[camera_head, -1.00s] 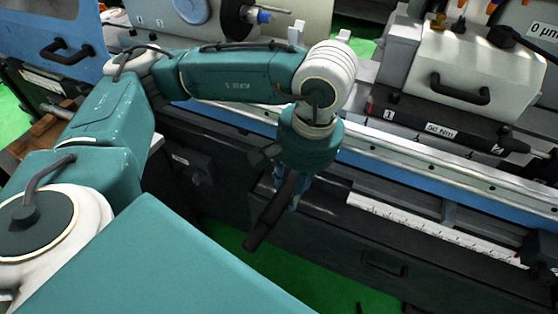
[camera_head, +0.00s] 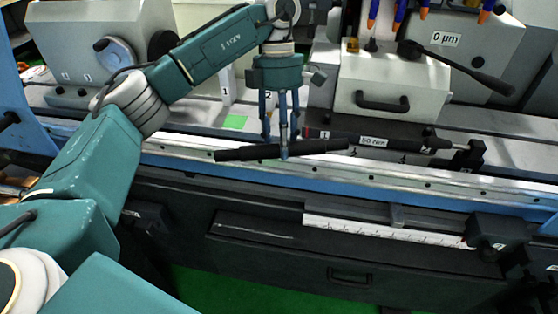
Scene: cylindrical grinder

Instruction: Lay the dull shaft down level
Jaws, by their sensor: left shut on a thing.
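A dark, matt shaft (camera_head: 240,154), which I take to be the dull shaft, is held by my left gripper (camera_head: 281,140) about its middle. The gripper points down with its fingers shut on the shaft. The shaft lies almost level across the picture, its right end slightly higher. It is in front of the machine's rail; I cannot tell whether it touches anything below. My right gripper is not in view.
A black torque wrench (camera_head: 410,143) labelled 50 Nm lies just right of the shaft. A grey block with a handle (camera_head: 385,92) stands behind it. The blue-edged rail (camera_head: 350,179) and a white ruler strip (camera_head: 380,230) run along the front.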

